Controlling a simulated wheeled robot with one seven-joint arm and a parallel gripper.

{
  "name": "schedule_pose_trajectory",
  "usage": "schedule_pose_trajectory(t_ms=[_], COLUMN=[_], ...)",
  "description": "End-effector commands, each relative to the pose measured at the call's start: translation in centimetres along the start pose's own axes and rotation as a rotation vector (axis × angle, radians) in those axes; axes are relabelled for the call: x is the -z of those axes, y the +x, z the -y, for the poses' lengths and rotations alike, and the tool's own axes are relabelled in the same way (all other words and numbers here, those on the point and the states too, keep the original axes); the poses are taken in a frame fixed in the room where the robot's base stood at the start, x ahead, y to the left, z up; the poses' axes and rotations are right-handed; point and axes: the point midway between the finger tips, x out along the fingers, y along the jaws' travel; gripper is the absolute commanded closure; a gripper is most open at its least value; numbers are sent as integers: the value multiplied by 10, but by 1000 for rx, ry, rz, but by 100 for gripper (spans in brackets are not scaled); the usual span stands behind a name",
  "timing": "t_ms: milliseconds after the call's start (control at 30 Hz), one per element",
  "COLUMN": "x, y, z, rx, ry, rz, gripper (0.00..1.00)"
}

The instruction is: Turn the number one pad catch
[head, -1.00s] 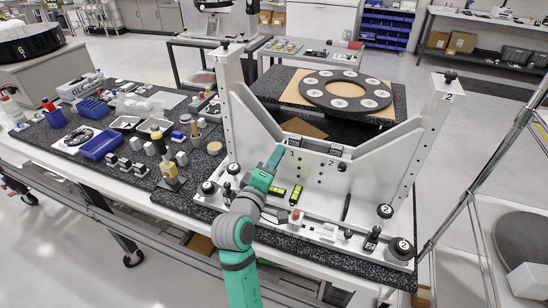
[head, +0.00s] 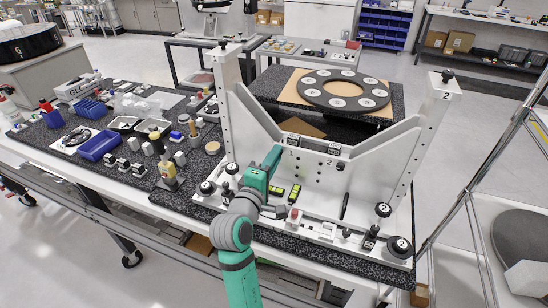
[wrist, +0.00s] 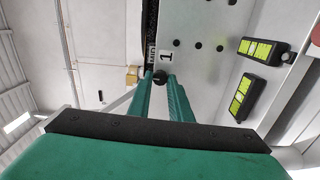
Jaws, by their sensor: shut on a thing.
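The number one pad catch (wrist: 160,77) is a small black knob on the white fixture plate, beside the printed 1 label in the wrist view. My gripper (wrist: 161,82) has its two green fingers closed on the knob, one on each side. In the head view my gripper (head: 278,153) reaches the plate just left of the 1 mark (head: 290,153) and hides the catch. The number two catch (head: 340,166), another black knob, sits to the right beside the 2 mark (head: 329,162).
Two black devices with yellow-green displays (head: 287,193) sit below my gripper. White posts (head: 436,115) and slanted braces flank the plate. Black round knobs (head: 399,246) stand on the fixture base. Small parts and blue bins (head: 98,145) crowd the table at left.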

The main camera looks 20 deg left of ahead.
Motion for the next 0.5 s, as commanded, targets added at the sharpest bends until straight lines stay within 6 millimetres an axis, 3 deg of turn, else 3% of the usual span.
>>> schedule_pose_trajectory(t_ms=[33,100,500], x=[2,1,-2], y=[-1,0,-7], z=[1,1,0], rx=[2,2,1], ry=[0,0,1], rz=[-3,-3,2], gripper=[75,63,63])
